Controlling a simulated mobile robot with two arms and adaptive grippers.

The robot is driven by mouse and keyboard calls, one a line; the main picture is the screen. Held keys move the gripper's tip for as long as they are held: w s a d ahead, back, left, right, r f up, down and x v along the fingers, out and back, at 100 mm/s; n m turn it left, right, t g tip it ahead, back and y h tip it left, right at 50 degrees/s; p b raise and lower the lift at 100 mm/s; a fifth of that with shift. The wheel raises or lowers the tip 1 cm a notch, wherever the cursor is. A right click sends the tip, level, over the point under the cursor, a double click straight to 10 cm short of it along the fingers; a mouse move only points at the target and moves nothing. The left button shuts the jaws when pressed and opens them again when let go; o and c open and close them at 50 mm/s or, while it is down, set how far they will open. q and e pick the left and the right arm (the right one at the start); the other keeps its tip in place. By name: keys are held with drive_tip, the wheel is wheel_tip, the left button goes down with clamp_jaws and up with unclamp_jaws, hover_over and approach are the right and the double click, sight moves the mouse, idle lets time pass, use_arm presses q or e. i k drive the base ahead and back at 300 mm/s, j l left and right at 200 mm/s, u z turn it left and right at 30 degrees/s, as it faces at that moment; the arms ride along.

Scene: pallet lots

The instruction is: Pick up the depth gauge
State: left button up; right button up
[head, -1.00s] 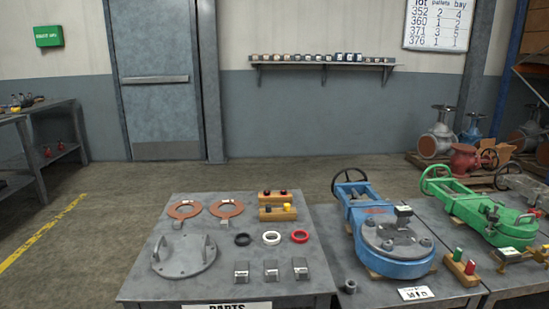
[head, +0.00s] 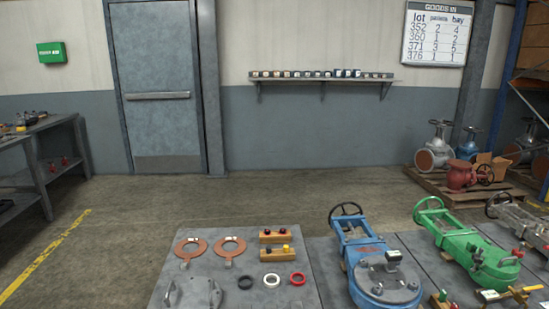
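I cannot surely identify the depth gauge. A brass-coloured bar-shaped tool with a pale tag (head: 512,294) lies at the lower right edge, in front of the green valve (head: 475,250); it is too small to tell what it is. Neither of my grippers is in view.
A parts table (head: 205,240) holds copper rings, small coloured rings, wooden blocks and a grey flange. A blue valve (head: 372,262) stands right of it. A left bench (head: 38,150) carries small tools. A wall shelf (head: 320,79) holds several small items.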

sight(393, 256)
drive_tip(key=i+l+z, duration=0.15)
drive_tip(key=z, duration=0.25)
drive_tip(key=i+z, duration=0.45)
drive_tip(key=k, duration=0.05)
